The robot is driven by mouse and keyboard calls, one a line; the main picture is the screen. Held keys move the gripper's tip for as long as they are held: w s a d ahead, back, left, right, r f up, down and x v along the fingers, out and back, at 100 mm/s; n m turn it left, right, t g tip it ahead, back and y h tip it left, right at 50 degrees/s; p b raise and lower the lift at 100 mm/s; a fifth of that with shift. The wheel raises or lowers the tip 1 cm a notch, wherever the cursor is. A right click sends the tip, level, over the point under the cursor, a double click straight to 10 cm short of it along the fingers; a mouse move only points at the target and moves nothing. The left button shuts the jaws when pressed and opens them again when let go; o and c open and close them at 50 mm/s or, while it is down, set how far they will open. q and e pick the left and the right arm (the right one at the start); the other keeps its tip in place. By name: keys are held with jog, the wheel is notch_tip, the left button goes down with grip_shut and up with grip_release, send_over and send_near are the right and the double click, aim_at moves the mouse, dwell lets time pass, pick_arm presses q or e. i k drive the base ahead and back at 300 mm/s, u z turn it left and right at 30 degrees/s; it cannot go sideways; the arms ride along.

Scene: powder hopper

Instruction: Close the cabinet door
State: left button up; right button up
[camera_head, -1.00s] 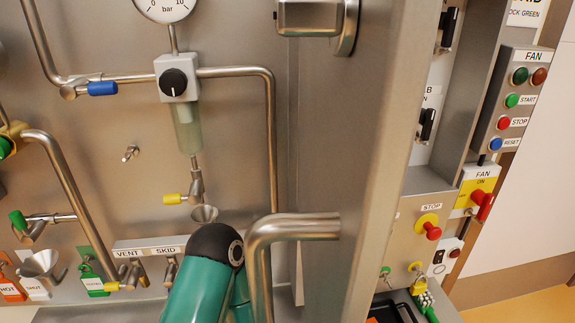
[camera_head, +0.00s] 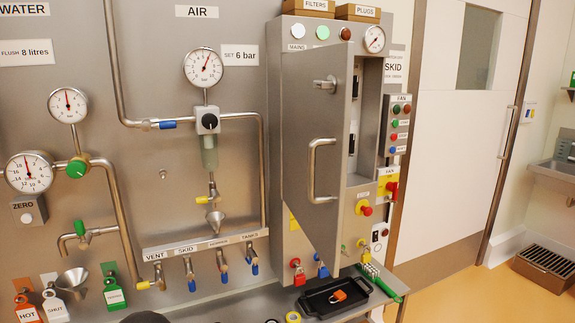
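The cabinet door (camera_head: 300,110) is a grey metal panel standing ajar. Its right edge sticks out towards me, and the open cabinet interior (camera_head: 366,115) shows to the right of that edge. A bent tubular handle (camera_head: 313,170) is on the door's front face, with a metal latch (camera_head: 325,84) above it. Neither gripper is in view. Only a dark rounded piece, probably of my arm, shows at the bottom edge, well apart from the door.
Below the door, red and blue padlocks hang at the cabinet's base. A black tray (camera_head: 318,302) with an orange padlock and a green brush (camera_head: 383,283) lie on the ledge. Pipes, gauges and valves fill the left wall.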

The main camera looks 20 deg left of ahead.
aim_at(316, 123)
jog(key=u, duration=0.15)
jog(key=k, duration=0.3)
jog(key=u, duration=0.3)
jog(key=i, duration=1.65)
jog(key=z, duration=0.1)
